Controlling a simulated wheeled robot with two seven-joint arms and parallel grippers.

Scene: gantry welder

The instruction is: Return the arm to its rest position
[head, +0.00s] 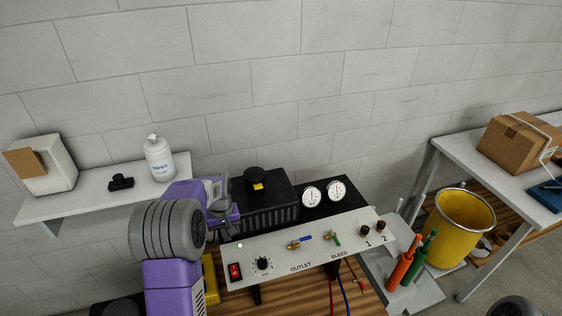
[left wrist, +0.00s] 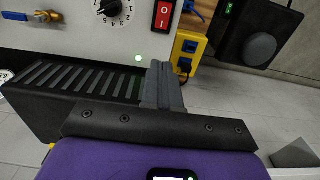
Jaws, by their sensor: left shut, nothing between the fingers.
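My left arm, purple with grey ribbed joints, comes in at the lower left of the head view. Its gripper (head: 232,217) is just above the left end of the white control panel (head: 295,246). In the left wrist view the two grey fingers (left wrist: 165,86) are together with nothing between them. The red rocker switch (left wrist: 164,14) and a lit green lamp (left wrist: 138,57) show beyond the fingertips. The fingers look apart from the panel, but the gap is hard to judge. My right gripper does not show.
A black finned unit (head: 271,207) and two gauges (head: 324,194) stand behind the panel. A shelf (head: 90,193) with a white bottle (head: 159,160) is at left.

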